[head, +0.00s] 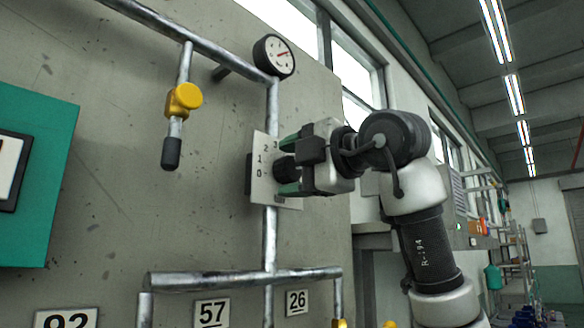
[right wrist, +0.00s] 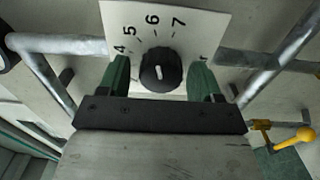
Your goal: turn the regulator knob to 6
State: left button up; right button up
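The regulator knob (right wrist: 160,72) is black and round with a short white mark on its face. It sits on a white dial plate (right wrist: 195,30) where 4, 5, 6 and 7 can be read in the right wrist view. The mark runs roughly upright with a slight lean to the left at its top, toward the 5–6 side; its exact reading is hard to tell. My right gripper (right wrist: 160,82) is open, with one green finger on each side of the knob and gaps showing. In the head view the right gripper (head: 291,165) reaches the plate from the right. My left gripper is not in view.
A round gauge (head: 274,55) with a red needle sits on the pipe above. A yellow valve (head: 184,98) hangs at left. A teal cabinet (head: 50,165) is at far left. Pipes (head: 235,279) and number plates such as 57 (head: 211,312) lie below.

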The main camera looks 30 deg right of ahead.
jog(key=shift+s+d+f+b, duration=0.1)
jog(key=shift+s+b, duration=0.2)
jog(key=shift+s, duration=0.15)
jog(key=b+v, duration=0.2)
jog(key=v, duration=0.8)
jog(key=shift+d, duration=0.1)
jog(key=shift+w, duration=0.1)
